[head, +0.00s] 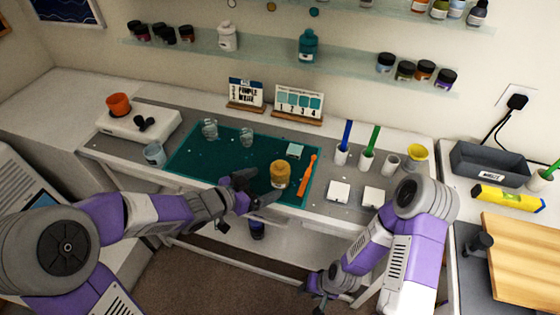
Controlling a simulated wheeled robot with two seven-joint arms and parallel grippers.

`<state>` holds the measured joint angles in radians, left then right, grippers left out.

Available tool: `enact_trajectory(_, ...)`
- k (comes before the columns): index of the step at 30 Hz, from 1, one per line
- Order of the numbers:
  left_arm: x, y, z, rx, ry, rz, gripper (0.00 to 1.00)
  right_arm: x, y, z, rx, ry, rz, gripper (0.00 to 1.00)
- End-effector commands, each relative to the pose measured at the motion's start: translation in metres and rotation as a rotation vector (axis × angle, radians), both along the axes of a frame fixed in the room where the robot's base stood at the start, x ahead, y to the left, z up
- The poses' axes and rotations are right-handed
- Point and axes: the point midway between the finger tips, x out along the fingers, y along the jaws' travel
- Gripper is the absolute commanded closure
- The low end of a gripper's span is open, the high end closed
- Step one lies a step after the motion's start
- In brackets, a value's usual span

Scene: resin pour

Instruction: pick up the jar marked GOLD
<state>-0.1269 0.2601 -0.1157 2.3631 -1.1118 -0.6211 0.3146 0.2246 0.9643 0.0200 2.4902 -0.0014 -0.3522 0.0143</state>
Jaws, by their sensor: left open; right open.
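No label reading GOLD is legible in the head view. An amber-yellow jar (281,174) stands on the teal mat (205,172), with no readable marking. Small dark-lidded jars stand on the wall shelf: one group at its left (186,34) and another at its right, including one with an orange band (425,70) and one with a purple band (446,79). Their labels are too small to read. My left gripper (256,190) is open and empty, just left of and in front of the amber jar. My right gripper (318,287) is open, low in front of the table.
Clear cups (210,129) stand on the mat, with an orange stick (307,174) at its right edge. A white scale (140,122) holds an orange cup. Brush cups (366,160) and a yellow funnel (418,153) stand right. A grey bin (489,163) is further right.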

Motion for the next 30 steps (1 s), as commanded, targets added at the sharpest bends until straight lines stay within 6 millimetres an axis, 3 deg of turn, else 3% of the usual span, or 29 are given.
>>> enact_trajectory(18,0.044,-0.049,-0.030,0.001,0.002,-0.001,0.08,-0.001,0.000,-0.030,0.000,0.001,-0.001,0.57)
enact_trajectory(26,0.047,-0.052,-0.030,0.001,0.002,0.002,0.08,0.000,0.000,-0.030,0.000,0.001,0.000,0.57)
enact_trajectory(30,0.046,-0.052,-0.030,0.001,0.002,0.002,0.24,0.000,0.000,-0.030,0.000,0.001,0.000,0.57)
